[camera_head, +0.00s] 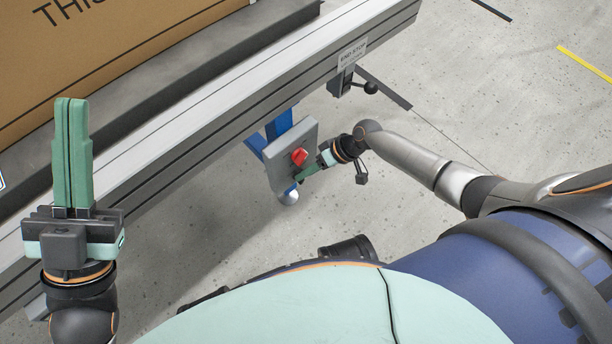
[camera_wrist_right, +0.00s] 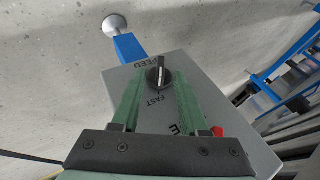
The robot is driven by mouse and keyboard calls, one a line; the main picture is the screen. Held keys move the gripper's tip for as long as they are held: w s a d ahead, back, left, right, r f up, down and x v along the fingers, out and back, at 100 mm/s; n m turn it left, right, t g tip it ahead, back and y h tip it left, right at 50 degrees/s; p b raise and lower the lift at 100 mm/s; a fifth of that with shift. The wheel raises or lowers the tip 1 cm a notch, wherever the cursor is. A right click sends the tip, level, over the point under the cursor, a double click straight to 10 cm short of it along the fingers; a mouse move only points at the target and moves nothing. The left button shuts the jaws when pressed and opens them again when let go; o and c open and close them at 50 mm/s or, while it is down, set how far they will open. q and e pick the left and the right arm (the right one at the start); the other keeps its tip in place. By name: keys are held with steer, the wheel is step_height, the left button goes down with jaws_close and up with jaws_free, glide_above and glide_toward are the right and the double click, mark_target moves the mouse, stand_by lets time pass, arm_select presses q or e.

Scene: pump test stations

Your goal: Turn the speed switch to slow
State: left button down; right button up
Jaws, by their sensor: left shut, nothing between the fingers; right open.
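The speed switch (camera_wrist_right: 158,75) is a black knob on a grey control panel (camera_head: 279,174). Upside-down lettering beside it reads "FAST" and, partly hidden, what looks like "SPEED". I cannot tell for sure which setting it points to. My right gripper (camera_wrist_right: 157,84) is open, its green fingers pointing at the panel, one to each side of the knob in the right wrist view. Contact with the knob cannot be made out. In the head view the right gripper (camera_head: 302,176) is at the panel's lower right and hides the knob. My left gripper (camera_head: 71,101) is shut and empty at the left.
A red knob (camera_head: 299,156) sits on the same panel, close to my right fingers. The panel hangs below a grey rail (camera_head: 215,110). An "END STOP" plate (camera_head: 352,53) with a black-knobbed lever is further right. A large cardboard box (camera_head: 120,50) stands behind the rail.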

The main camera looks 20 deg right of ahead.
steer(key=shift+w+a+f, duration=0.15)
steer(key=shift+a+f, duration=0.2)
steer(key=shift+f, duration=0.2)
jaws_close()
